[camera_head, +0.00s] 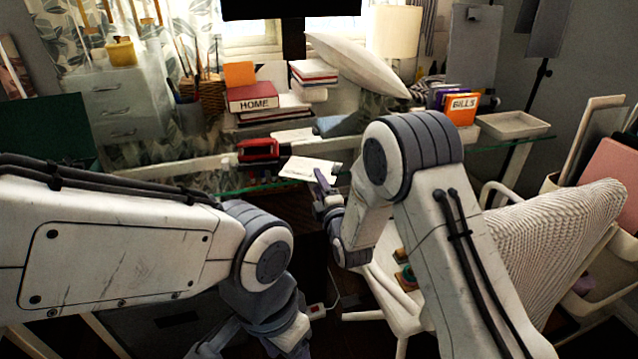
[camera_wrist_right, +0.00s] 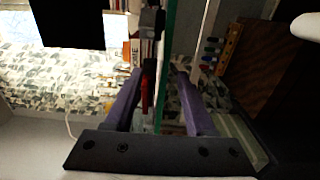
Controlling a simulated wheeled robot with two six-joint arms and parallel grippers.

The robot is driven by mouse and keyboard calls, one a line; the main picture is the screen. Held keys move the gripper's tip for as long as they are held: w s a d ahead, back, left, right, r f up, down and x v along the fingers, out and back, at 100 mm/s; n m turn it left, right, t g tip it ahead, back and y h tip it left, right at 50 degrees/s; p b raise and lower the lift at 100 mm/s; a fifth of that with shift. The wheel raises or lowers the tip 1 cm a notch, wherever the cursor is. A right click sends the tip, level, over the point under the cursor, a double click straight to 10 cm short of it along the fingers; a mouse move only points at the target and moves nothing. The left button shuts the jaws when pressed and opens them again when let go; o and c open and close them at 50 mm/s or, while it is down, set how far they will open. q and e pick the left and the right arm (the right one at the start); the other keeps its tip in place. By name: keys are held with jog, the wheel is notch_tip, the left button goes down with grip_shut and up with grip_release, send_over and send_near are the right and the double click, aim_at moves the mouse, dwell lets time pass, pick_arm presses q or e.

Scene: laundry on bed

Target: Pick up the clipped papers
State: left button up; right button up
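The white papers (camera_head: 308,168) lie at the front edge of the glass desk, with a small dark spot at their right end that may be the clip. My right gripper (camera_head: 321,187) is at that edge, close to the papers' right end. In the right wrist view its two purple fingers (camera_wrist_right: 158,88) are spread apart, with nothing visibly gripped. The green glass edge (camera_wrist_right: 168,60) runs through the gap between them. I cannot tell whether a finger touches the papers. My left arm is low at left; its gripper (camera_head: 212,343) is partly cut off by the frame.
A red and black stapler-like object (camera_head: 259,150) stands left of the papers. Books (camera_head: 252,98), an orange "BILLS" box (camera_head: 460,108) and a tray (camera_head: 513,125) are on the desk.

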grip_shut()
jog(key=shift+s+f, duration=0.1)
jog(key=shift+f, duration=0.05)
dwell(1.0)
